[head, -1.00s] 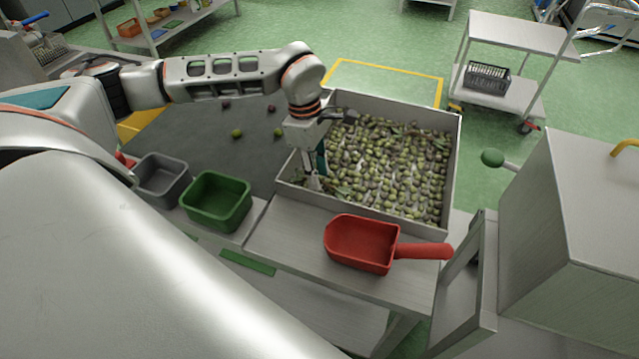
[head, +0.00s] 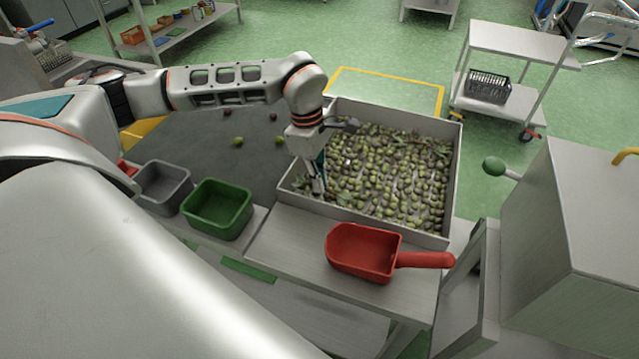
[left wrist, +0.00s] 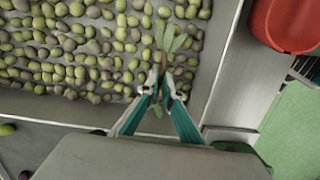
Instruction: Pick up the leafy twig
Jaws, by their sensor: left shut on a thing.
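The leafy twig (left wrist: 168,38) shows in the left wrist view as a few long green leaves on a thin stem. It is between and just beyond the fingertips of my left gripper (left wrist: 164,84), which is shut on it. In the head view my left gripper (head: 319,188) points down inside the near left corner of the steel olive bin (head: 386,225). There the twig is small and largely hidden by the fingers. My right gripper is not in view.
Green and purple olives (head: 385,170) cover the bin floor, with other leaves among them. A red scoop (head: 362,252) lies on the bench in front. A green tub (head: 217,208) and a grey tub (head: 163,187) stand to the left. A steel machine (head: 570,220) is at the right.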

